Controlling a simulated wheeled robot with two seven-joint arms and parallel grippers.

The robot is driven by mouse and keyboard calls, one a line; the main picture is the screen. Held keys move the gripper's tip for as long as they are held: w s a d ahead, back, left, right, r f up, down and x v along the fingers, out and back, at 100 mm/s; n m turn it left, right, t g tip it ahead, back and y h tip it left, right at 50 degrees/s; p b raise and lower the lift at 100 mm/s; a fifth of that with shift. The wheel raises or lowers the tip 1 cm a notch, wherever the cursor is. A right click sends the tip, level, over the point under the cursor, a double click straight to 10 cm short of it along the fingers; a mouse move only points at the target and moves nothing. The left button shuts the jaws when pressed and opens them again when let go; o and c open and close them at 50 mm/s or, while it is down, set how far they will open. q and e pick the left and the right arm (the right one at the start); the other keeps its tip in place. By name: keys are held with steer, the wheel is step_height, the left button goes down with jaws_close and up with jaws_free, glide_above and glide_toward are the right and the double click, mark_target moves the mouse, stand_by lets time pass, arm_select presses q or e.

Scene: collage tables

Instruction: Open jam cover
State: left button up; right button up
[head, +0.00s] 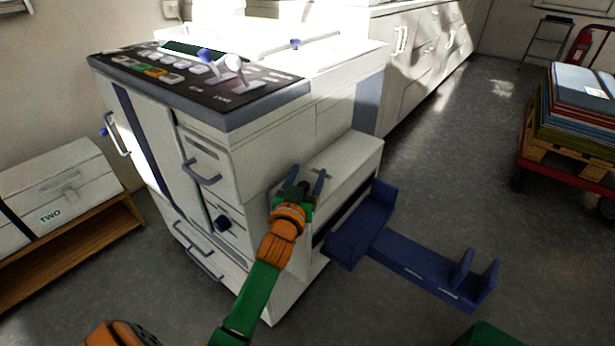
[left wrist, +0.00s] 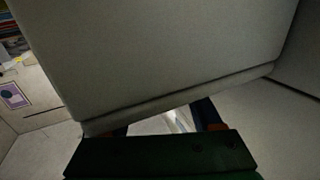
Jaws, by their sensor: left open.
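The large white copier (head: 235,160) stands in the middle of the head view. A pale box-shaped cover (head: 347,162), which looks like the jam cover, juts from its right side above a dark slot and looks closed. My left gripper (head: 306,177) is open at the near end of this cover, fingers pointing up and away. In the left wrist view a broad pale panel (left wrist: 165,55) fills the top, and my left gripper's fingers (left wrist: 165,118) reach under its lower edge. Whether they touch it cannot be told. My right gripper is not in view.
A blue tray (head: 410,252) sticks out low from the copier's right side. A red cart (head: 568,165) with stacked paper stands at the right. White boxes (head: 65,190) lie on a wooden shelf (head: 75,238) at the left. The floor between tray and cart is clear.

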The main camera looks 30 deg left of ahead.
arm_select(q)
jaws_close()
stand_by(1.4)
